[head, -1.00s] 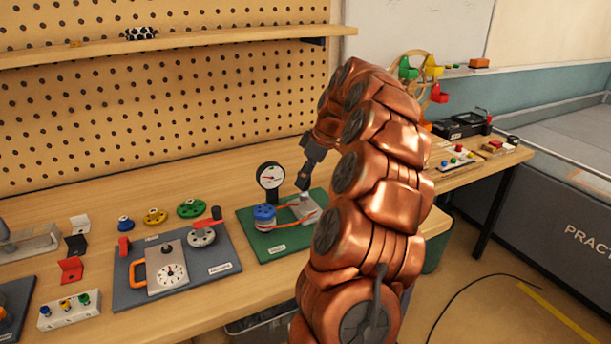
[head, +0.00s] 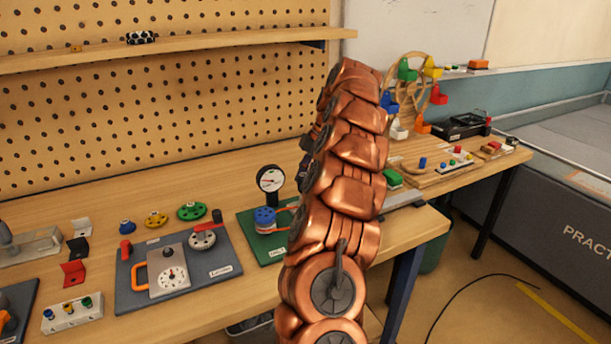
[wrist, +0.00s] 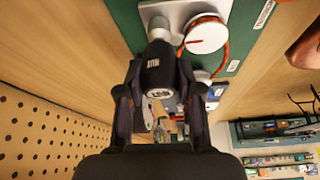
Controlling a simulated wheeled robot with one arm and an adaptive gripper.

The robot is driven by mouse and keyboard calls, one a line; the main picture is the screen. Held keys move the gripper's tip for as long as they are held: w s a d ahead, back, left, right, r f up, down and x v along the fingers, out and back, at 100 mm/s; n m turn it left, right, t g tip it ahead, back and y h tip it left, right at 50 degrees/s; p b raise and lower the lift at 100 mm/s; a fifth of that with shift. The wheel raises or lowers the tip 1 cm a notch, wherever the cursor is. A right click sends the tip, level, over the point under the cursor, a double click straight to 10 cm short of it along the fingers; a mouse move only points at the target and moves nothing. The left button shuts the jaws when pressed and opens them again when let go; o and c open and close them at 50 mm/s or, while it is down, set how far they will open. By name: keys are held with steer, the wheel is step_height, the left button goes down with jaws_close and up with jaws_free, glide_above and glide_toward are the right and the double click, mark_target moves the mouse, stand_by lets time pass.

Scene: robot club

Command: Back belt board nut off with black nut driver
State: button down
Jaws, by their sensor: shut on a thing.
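The belt board (head: 262,245) is a green board on the bench with a blue pulley (head: 265,217), an orange belt and a round dial on a post. My arm hides its right part in the head view. In the wrist view, the green board (wrist: 128,18) is at the top, with a white round part (wrist: 207,36) and the orange belt around it. My gripper (wrist: 157,92) is shut on the black nut driver (wrist: 160,62), whose label faces the camera. The driver covers what lies under it, and no nut can be made out. In the head view the gripper is mostly behind my arm.
A grey board (head: 190,270) with an orange handle and dial lies left of the belt board. A pegboard (head: 150,120) stands behind. A second bench with small parts is at right.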

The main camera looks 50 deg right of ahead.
steer(key=shift+n+g+p, duration=0.3)
steer(key=shift+n+p, duration=0.5)
steer(key=shift+n, duration=0.1)
steer(key=shift+s+n+g+y+p, duration=0.1)
steer(key=shift+n+g+y+p, duration=0.3)
steer(key=shift+n+p, duration=1.2)
steer(key=shift+a+f+g+p, duration=0.1)
steer(key=shift+g+p, duration=0.2)
steer(key=shift+p, duration=0.25)
steer(key=c, duration=0.7)
jaws_free()
